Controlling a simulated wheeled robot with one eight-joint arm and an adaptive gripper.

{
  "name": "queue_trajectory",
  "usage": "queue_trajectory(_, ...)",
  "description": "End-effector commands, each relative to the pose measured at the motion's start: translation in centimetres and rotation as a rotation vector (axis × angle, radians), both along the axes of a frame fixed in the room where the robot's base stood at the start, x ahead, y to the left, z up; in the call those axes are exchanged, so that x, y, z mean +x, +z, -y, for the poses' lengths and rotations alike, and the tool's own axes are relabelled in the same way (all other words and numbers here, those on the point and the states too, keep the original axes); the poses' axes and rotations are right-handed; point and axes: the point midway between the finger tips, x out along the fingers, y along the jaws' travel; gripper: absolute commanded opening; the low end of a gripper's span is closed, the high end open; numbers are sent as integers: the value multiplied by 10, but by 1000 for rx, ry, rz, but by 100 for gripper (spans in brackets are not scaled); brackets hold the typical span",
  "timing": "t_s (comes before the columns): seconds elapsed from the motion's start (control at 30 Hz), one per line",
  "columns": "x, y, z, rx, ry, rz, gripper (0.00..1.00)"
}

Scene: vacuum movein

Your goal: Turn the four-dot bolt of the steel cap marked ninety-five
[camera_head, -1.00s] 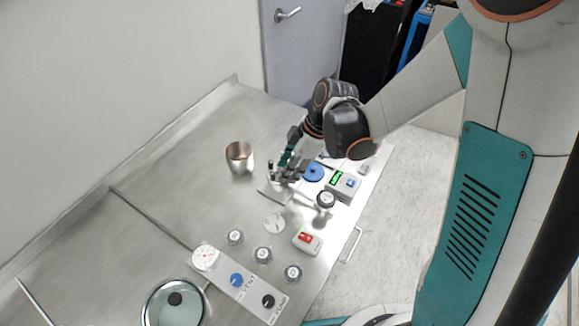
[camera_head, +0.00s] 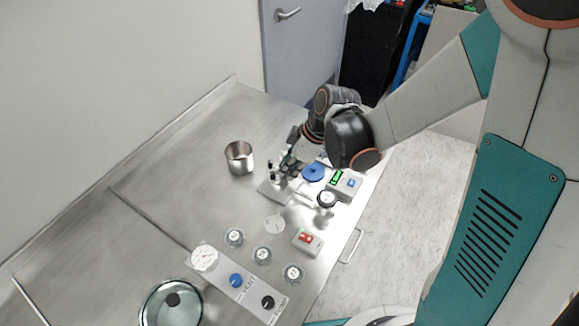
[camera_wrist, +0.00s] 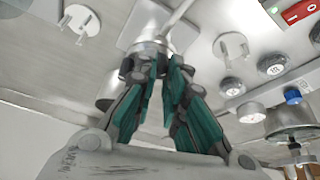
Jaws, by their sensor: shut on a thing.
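My gripper (camera_head: 290,162) is low over the bench, among the fittings of a small steel base plate (camera_head: 270,193). In the wrist view its teal fingers (camera_wrist: 152,68) come together at a round steel part (camera_wrist: 150,47) and are shut on it. Dots and the number ninety-five cannot be read on this part, and the fingers hide much of it. Three round caps with small marked tops stand on the bench: one (camera_head: 235,237), a middle one (camera_head: 263,255) and a nearer one (camera_head: 293,273). Their marks are too small to read.
A steel cup (camera_head: 239,157) stands left of my gripper. A red-switch box (camera_head: 308,242) and a knob panel (camera_head: 245,290) lie nearer.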

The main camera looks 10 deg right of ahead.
Motion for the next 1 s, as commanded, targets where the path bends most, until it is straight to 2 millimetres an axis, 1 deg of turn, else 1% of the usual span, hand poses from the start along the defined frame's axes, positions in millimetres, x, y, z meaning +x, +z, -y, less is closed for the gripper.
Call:
queue_trajectory(0.1,0,0,0,0,0,0,0)
queue_trajectory(0.13,0,0,0,0,1,0,18)
queue_trajectory(0.2,0,0,0,0,1,0,32)
queue_trajectory(0.8,0,0,0,0,4,0,32)
queue_trajectory(1.0,1,1,1,-1,87,-1,32)
